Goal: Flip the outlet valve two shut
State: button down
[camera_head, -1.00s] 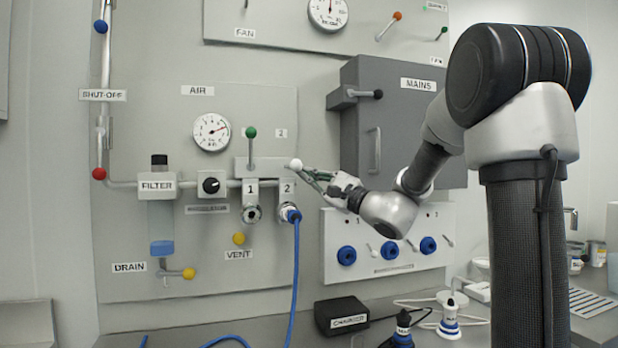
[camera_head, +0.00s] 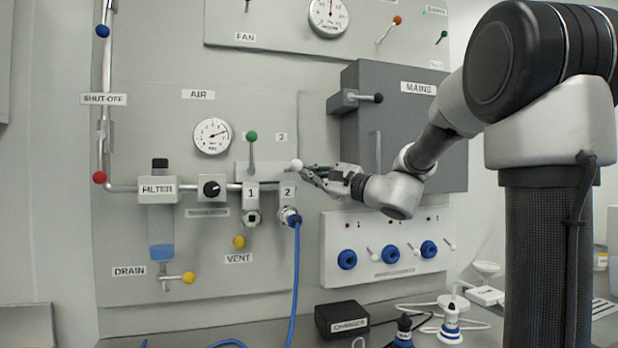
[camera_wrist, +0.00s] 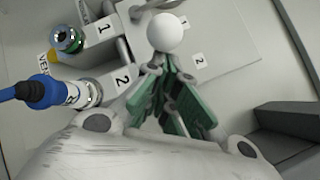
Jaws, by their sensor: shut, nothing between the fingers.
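Outlet valve two has a white ball knob (camera_head: 296,165) just above the "2" tag (camera_head: 288,191). The knob also shows large in the wrist view (camera_wrist: 165,33). Its lever stem is mostly hidden, so I cannot tell its exact angle. My gripper (camera_head: 306,171) is shut and empty, coming from the right with its fingertips right at the knob. In the wrist view my green-padded fingers (camera_wrist: 166,68) meet just below the ball; whether they touch it is unclear. A blue hose connector (camera_head: 290,216) sits on outlet two.
Outlet one's green-knobbed lever (camera_head: 252,137) stands upright just left. The grey mains box (camera_head: 400,150) juts out behind my arm on the right. A white panel with blue sockets (camera_head: 388,250) is below. The blue hose (camera_head: 295,280) hangs down to the bench.

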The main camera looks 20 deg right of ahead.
notch_tip(320, 180, up, 6)
jog(key=w+m+g+h, duration=0.2)
jog(key=m+g+h, duration=0.2)
jog(key=m+g, duration=0.2)
jog(key=shift+w+r+g, duration=0.2)
jog(key=shift+w+g, duration=0.2)
jog(key=shift+g, duration=0.7)
jog(key=shift+r, duration=0.1)
